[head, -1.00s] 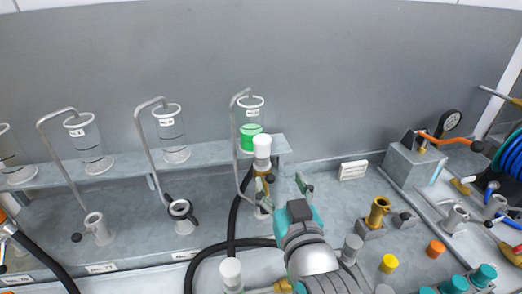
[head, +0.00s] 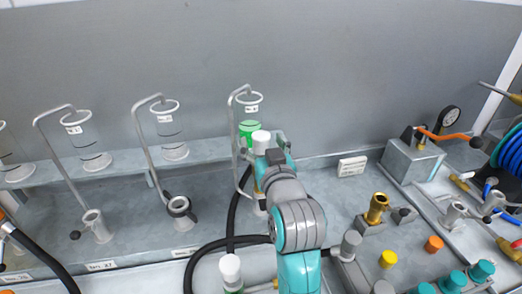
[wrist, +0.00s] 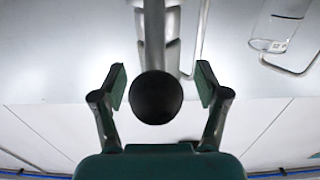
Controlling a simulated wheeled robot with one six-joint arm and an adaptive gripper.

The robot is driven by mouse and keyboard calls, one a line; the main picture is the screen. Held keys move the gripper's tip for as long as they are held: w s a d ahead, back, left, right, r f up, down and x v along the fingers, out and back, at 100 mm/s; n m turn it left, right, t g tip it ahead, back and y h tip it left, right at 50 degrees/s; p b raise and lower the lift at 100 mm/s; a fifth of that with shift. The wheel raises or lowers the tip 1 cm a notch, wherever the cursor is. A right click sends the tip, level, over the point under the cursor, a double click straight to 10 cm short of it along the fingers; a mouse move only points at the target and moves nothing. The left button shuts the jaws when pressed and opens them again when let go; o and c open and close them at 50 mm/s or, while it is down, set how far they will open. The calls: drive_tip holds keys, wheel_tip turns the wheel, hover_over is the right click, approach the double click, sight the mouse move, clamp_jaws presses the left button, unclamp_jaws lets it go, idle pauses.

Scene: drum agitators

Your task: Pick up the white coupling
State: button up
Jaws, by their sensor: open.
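A white coupling (head: 261,138) stands upright below the green-filled glass cylinder in the head view. A second white-topped piece (head: 230,268) stands lower left of my arm, so I cannot tell for sure which is meant. My gripper (head: 268,147) is beside the upper white coupling and partly hides it and the brass part under it. In the wrist view my gripper (wrist: 160,88) is open, its two fingers wide apart. A round black thing (wrist: 156,98) shows between the fingers, with grey tubing behind it. I cannot tell whether a finger touches anything.
A bent grey pipe (head: 235,130) rises close left of the upper white coupling. A black hose (head: 205,254) curves below it. A brass fitting (head: 377,208), a yellow cap (head: 388,259) and an orange cap (head: 434,244) stand to the right. A gauge box (head: 411,162) is farther right.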

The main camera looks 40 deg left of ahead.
drive_tip(key=shift+w+a, duration=0.25)
drive_tip(key=shift+a, duration=0.05)
clamp_jaws()
drive_tip(key=shift+r, duration=0.1)
drive_tip(key=shift+r, duration=0.45)
drive_tip(key=r, duration=0.2)
drive_tip(key=shift+s+a+r, duration=0.25)
drive_tip(key=shift+s+r, duration=0.05)
drive_tip(key=shift+s, duration=0.1)
drive_tip(key=s+a, duration=0.4)
drive_tip(key=s, duration=0.3)
drive_tip(key=s+a, duration=0.5)
drive_tip(key=s, duration=0.2)
drive_tip(key=shift+s, duration=0.3)
